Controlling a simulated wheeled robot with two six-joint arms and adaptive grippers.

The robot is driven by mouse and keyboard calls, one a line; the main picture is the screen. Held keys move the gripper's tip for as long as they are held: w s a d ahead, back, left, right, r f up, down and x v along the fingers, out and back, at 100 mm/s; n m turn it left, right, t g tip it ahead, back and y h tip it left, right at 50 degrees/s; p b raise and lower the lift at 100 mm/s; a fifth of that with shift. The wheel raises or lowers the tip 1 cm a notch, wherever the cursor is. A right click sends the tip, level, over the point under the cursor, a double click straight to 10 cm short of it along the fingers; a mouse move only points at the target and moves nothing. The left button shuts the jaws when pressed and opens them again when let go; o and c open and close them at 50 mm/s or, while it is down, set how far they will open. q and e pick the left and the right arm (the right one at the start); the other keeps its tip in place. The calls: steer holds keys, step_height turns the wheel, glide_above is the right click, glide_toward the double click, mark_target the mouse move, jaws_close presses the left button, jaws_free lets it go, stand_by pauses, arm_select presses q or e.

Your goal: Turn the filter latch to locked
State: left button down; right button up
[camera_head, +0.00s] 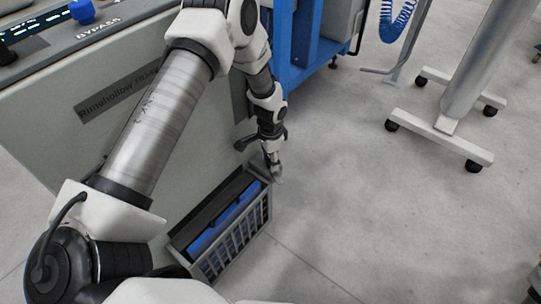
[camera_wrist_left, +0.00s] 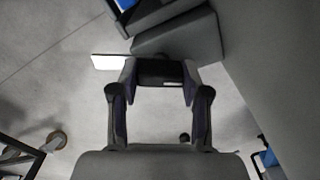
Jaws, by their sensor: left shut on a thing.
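The filter unit (camera_head: 262,222) is a grey slatted box low on the machine's side, with a blue filter (camera_head: 212,232) inside. My left gripper (camera_head: 273,172) points down at its upper right corner. In the left wrist view, my left gripper (camera_wrist_left: 158,95) has its two fingers on either side of a dark block, which I take for the filter latch (camera_wrist_left: 160,73), and is shut on it. A grey housing (camera_wrist_left: 180,38) lies just beyond the latch. In the head view the gripper hides the latch, and its locked or unlocked marking cannot be read.
The grey machine panel (camera_head: 60,150) stands left of the filter unit, with a blue knob (camera_head: 82,11) on top. A blue frame (camera_head: 310,45) stands behind. A wheeled stand (camera_head: 445,123) is at the upper right. The concrete floor (camera_head: 390,220) to the right is clear.

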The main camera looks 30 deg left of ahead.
arm_select(q)
steer(key=shift+m, duration=0.3)
steer(key=c, duration=0.5)
jaws_free()
steer(key=shift+c, duration=0.2)
